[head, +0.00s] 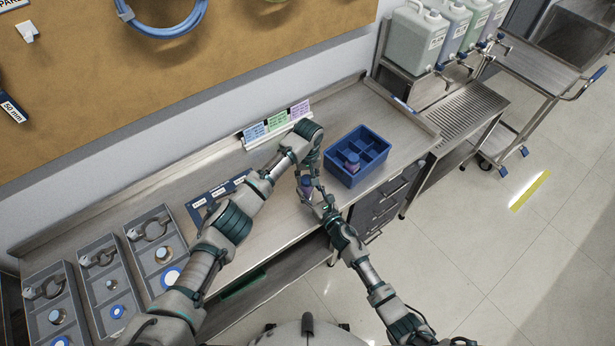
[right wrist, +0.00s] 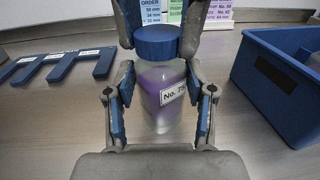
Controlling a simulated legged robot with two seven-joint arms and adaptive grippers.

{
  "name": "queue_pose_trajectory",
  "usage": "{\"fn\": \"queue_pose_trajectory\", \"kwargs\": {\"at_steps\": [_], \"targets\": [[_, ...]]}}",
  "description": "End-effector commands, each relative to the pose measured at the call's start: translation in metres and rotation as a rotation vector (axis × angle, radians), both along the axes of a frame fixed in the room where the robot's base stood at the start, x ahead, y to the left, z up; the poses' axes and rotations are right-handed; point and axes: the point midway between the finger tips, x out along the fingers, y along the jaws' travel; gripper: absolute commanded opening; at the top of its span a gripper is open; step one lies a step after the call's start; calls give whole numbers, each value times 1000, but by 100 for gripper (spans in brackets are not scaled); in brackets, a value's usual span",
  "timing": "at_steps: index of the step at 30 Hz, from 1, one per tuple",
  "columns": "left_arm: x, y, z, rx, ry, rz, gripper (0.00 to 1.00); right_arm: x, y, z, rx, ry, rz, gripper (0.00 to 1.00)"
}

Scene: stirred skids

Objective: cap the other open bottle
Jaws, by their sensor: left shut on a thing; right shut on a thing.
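A clear bottle with purple contents and a "No. 75" label (right wrist: 160,92) stands upright between the fingers of my right gripper (right wrist: 159,112), which is shut on it. A blue cap (right wrist: 157,42) sits at the top of the bottle, touching or nearly touching its mouth; I cannot tell how firmly it is seated. My left gripper (right wrist: 157,24) reaches down from above and is shut on the cap. In the head view the bottle (head: 306,188) is partly hidden by both grippers. Another bottle with a blue cap (head: 351,161) stands in the blue divided crate (head: 345,178).
The crate stands close to the right of the bottle. A blue slotted gauge (head: 195,213) lies to the left. Grey trays (head: 172,236) with caps and rings stand at far left. Coloured label cards (head: 278,121) stand at the back. The bench's front edge is close.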

Motion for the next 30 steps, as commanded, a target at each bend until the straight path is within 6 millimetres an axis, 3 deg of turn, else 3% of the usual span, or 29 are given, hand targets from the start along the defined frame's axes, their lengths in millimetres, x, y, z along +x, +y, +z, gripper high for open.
{"fn": "queue_pose_trajectory", "kwargs": {"at_steps": [1, 12, 16, 17, 20, 30], "targets": [[-4, -10, -2, -21, 2, -82, 0, -4, 11, 3, 6, -8, 23, 0], [-7, -7, -2, -24, 1, -890, 0, -4, 12, 4, 7, -9, 23, 0], [-7, -7, -2, -23, 2, -876, 0, -4, 12, 4, 8, -8, 23, 0], [-7, -7, -2, -23, 2, -876, 43, -4, 12, 4, 8, -8, 23, 0], [-7, -7, -2, -23, 2, -875, 68, -4, 12, 4, 7, -9, 22, 0], [-6, -3, 0, -15, 1, -867, 70, -4, 7, 3, 4, -7, 14, 0]]}}
